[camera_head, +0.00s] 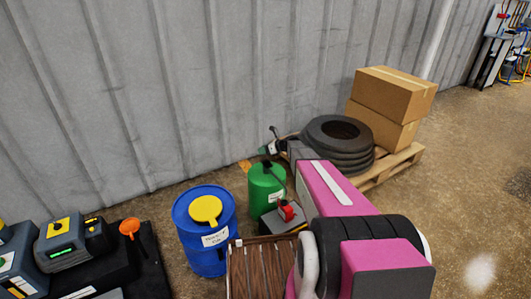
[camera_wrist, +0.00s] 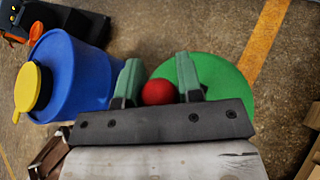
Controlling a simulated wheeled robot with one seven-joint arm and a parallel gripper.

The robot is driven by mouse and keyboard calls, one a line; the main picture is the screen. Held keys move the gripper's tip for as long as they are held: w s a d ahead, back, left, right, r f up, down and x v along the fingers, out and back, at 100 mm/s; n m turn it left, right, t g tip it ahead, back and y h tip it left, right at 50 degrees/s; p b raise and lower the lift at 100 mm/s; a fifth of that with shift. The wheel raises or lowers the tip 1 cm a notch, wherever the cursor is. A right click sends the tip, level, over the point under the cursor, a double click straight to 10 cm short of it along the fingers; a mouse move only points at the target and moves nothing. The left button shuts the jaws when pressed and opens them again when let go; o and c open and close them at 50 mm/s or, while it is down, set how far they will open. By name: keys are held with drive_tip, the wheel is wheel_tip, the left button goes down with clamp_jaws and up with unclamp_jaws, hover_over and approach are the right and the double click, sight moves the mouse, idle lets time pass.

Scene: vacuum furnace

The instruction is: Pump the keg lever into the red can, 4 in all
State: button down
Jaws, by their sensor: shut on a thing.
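The green keg (camera_head: 264,188) stands upright near the wall in the head view, and its green surface (camera_wrist: 222,78) fills the space under my gripper in the wrist view. A round red knob (camera_wrist: 158,92), apparently the lever's end, sits between the two green fingers of my gripper (camera_wrist: 158,78). My gripper is shut on this knob. In the head view my gripper (camera_head: 266,148) is above the keg, and the knob cannot be made out. A black hose curves from the keg's top toward the small red can (camera_head: 288,211), which sits on a grey box right of the keg.
A blue drum (camera_head: 208,247) with a yellow lid stands left of the keg. A wooden crate (camera_head: 252,272) is in front. Black tires (camera_head: 338,148) and cardboard boxes (camera_head: 392,95) sit on a pallet at right. The corrugated wall (camera_head: 130,90) is close behind.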

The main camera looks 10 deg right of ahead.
drive_tip(key=w+g, duration=0.1)
drive_tip(key=w+f+m+g+h, duration=0.1)
drive_tip(key=w+a+g, duration=0.1)
drive_tip(key=shift+a+f+m+h, duration=0.1)
drive_tip(key=shift+f+m+h, duration=0.2)
drive_tip(key=shift+h, duration=0.1)
drive_tip(key=shift+f, duration=0.15)
idle(0.4)
drive_tip(key=c, duration=0.8)
unclamp_jaws()
drive_tip(key=v, duration=1)
drive_tip(key=shift+d+r, duration=0.25)
drive_tip(key=shift+r, duration=0.1)
